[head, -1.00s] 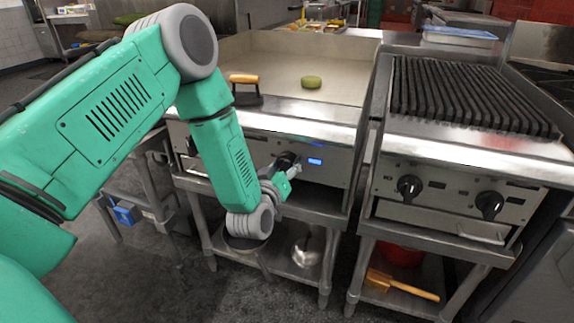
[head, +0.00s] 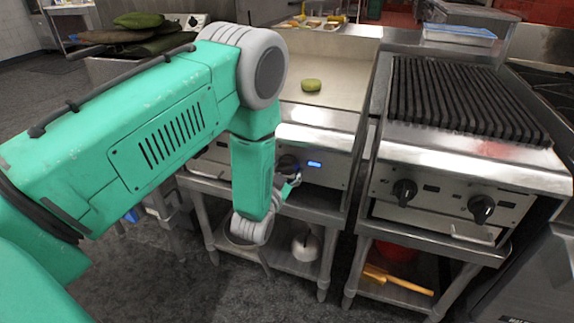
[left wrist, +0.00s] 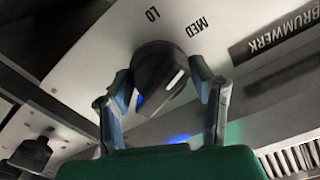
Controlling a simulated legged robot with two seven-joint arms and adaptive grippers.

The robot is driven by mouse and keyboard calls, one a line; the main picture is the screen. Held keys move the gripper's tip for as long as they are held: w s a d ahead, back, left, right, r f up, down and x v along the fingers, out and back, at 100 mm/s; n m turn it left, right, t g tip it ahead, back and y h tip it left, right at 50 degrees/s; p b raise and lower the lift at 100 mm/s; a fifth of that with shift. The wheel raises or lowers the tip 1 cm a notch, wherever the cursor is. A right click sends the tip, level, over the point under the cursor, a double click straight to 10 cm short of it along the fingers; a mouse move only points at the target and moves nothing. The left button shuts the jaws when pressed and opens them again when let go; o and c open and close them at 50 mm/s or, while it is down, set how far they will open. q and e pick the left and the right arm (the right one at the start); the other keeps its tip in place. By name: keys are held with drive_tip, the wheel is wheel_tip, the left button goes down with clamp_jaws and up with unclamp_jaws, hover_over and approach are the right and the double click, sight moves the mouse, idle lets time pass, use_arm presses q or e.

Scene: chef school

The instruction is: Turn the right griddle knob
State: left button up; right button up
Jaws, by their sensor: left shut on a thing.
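My left gripper (head: 291,179) is at this knob. In the left wrist view the knob (left wrist: 158,72) is between the two fingers, and my left gripper is shut on it. My right gripper is not in view.
A green round item (head: 311,85) lies on the griddle plate (head: 335,70). To the right stands a char grill (head: 465,100) with two black knobs.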

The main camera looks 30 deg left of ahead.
use_arm(q)
drive_tip(key=shift+s+d+f+m, duration=0.15)
drive_tip(key=shift+f+m, duration=0.15)
drive_tip(key=shift+m, duration=0.7)
drive_tip(key=o, duration=0.9)
drive_tip(key=shift+r, duration=0.15)
drive_tip(key=shift+s, duration=0.1)
drive_tip(key=v, duration=1.1)
drive_tip(key=shift+s, duration=0.3)
